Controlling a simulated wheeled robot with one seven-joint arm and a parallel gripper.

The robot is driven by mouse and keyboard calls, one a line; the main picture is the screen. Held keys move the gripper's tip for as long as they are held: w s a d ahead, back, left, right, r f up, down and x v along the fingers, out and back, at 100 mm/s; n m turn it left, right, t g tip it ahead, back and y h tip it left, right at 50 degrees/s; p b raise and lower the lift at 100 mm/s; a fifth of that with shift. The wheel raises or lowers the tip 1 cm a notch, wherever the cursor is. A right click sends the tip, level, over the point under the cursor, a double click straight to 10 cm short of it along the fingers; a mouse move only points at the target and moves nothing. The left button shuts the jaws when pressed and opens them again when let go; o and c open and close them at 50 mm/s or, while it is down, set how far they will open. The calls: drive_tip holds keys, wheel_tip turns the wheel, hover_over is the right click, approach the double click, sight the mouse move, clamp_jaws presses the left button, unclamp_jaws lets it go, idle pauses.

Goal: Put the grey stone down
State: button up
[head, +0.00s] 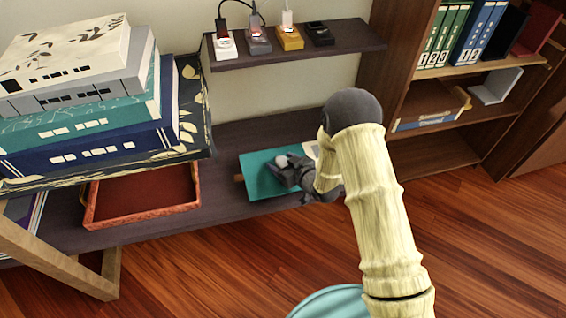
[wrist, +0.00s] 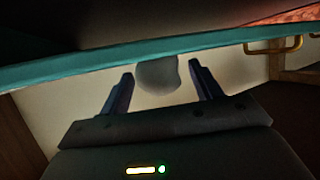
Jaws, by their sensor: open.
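The grey stone (head: 282,160) is small and pale. It sits at the teal flat book or board (head: 258,185) on the low dark shelf. My gripper (head: 288,173) is at the stone, low over the teal surface. In the wrist view, my gripper (wrist: 160,69) is open, with one finger on each side of the stone (wrist: 157,76) and visible gaps between. There the stone meets the teal edge (wrist: 90,63); the picture looks turned over. Part of the stone is hidden behind the fingers in the head view.
A red tray (head: 142,212) lies on the low shelf (head: 225,217) to the left, below a large stack of books (head: 90,130). An upper shelf (head: 345,42) holds several small devices. A bookcase (head: 440,155) stands right. The wood floor (head: 480,250) is clear.

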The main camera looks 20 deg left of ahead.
drive_tip(key=p+v, duration=0.3)
drive_tip(key=v, duration=0.8)
drive_tip(key=shift+s+d+r, duration=0.2)
drive_tip(key=shift+s+d, duration=0.05)
drive_tip(key=shift+d, duration=0.05)
drive_tip(key=w+d+r+m+h, duration=0.1)
drive_tip(key=d+r+m+h, duration=0.1)
drive_tip(key=d+r+h, duration=0.35)
drive_tip(key=w+d+r+m+h, duration=0.1)
drive_tip(key=d+r+m+h, duration=0.15)
drive_tip(key=d, duration=0.65)
drive_tip(key=s+d+r+m+g+h, duration=0.1)
drive_tip(key=s+d+r+m+g, duration=0.1)
drive_tip(key=s+d+r, duration=0.3)
drive_tip(key=s+d+r+m+g+h, duration=0.2)
drive_tip(key=s+d+r+m+g, duration=0.1)
drive_tip(key=s, duration=0.7)
drive_tip(key=shift+s+d+r+m, duration=0.3)
drive_tip(key=shift+d+r+m, duration=0.25)
drive_tip(key=shift+d+r, duration=0.5)
drive_tip(key=shift+d+f, duration=0.15)
drive_tip(key=shift+f, duration=0.05)
